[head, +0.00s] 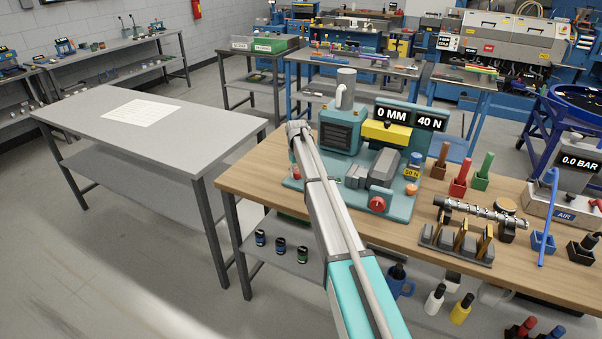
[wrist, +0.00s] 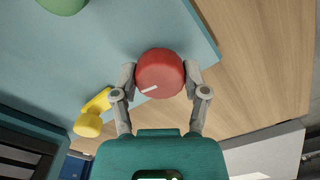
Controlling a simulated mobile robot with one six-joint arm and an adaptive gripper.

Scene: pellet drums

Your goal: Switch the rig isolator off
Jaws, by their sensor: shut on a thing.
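The rig isolator is a round red knob (wrist: 160,73) with a short white pointer line, seen in the wrist view near a corner of the rig's teal base plate (wrist: 115,45). The pointer lies slanted, toward the knob's lower left. My gripper (wrist: 160,78) has one finger on each side of the knob and is shut on it. In the head view, a small red part (head: 296,174) shows at the left corner of the base plate, beside my arm; my fingers cannot be made out there. The rig's displays (head: 408,116) read 0 MM and 40 N.
A yellow handle (wrist: 92,115) sits close left of the knob, and a green part (wrist: 63,4) is at the top left. Another red knob (head: 377,204) is at the rig's front. A metal shaft (head: 480,213) and coloured holders stand to the right. The grey table (head: 85,115) is mostly clear.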

